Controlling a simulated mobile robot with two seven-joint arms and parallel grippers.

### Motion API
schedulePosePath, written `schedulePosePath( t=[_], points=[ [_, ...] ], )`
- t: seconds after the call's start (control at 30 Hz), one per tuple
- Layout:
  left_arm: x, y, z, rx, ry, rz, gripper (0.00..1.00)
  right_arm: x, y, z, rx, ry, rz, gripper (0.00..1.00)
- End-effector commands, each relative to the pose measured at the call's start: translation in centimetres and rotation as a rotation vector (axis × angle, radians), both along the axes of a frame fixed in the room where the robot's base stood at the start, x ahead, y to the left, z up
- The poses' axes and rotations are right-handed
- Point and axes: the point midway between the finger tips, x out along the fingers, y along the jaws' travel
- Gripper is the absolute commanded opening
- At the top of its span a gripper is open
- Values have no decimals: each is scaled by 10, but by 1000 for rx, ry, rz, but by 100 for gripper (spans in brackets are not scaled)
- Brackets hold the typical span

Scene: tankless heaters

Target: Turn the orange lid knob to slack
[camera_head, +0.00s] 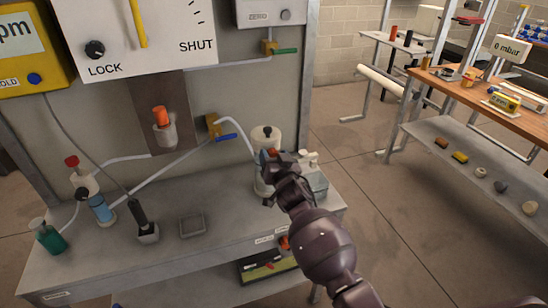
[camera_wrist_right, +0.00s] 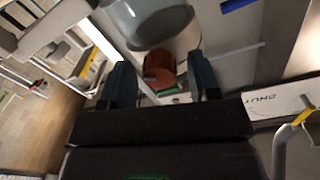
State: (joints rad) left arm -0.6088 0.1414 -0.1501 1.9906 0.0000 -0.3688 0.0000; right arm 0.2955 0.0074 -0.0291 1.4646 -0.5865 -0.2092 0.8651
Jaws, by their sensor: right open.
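The orange lid knob (camera_wrist_right: 158,70) shows in the right wrist view as a short, shaded orange-brown cylinder beside a large clear-grey rounded body (camera_wrist_right: 150,22). My right gripper (camera_wrist_right: 163,76) is open, with one dark finger on each side of the knob and a visible gap to the finger on the right. In the head view my right gripper (camera_head: 270,160) is in front of a white canister (camera_head: 265,138) with a black top, hiding part of it. A bit of orange shows at the fingertips there. My left gripper is not in view.
An orange-capped holder (camera_head: 163,130) is fixed on the panel. Bottles and a black-handled tool (camera_head: 140,215) stand on the grey bench at left. A wooden-topped table (camera_head: 500,95) stands at right, with open floor between.

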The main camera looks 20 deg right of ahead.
Motion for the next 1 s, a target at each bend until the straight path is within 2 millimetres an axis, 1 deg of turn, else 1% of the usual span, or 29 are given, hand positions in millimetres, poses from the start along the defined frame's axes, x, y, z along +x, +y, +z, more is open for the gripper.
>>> schedulePosePath(
  t=[0.13,0.4,0.47,0.77,1.0],
  points=[
    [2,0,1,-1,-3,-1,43,0,0,0,0,0,0,56],
    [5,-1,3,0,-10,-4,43,0,0,0,0,0,0,15],
    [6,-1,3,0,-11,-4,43,0,0,0,0,0,0,7],
    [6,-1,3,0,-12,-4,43,0,0,0,-39,-1,0,7],
    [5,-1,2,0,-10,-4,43,0,0,-1,-177,-6,-1,7]
  ],
)
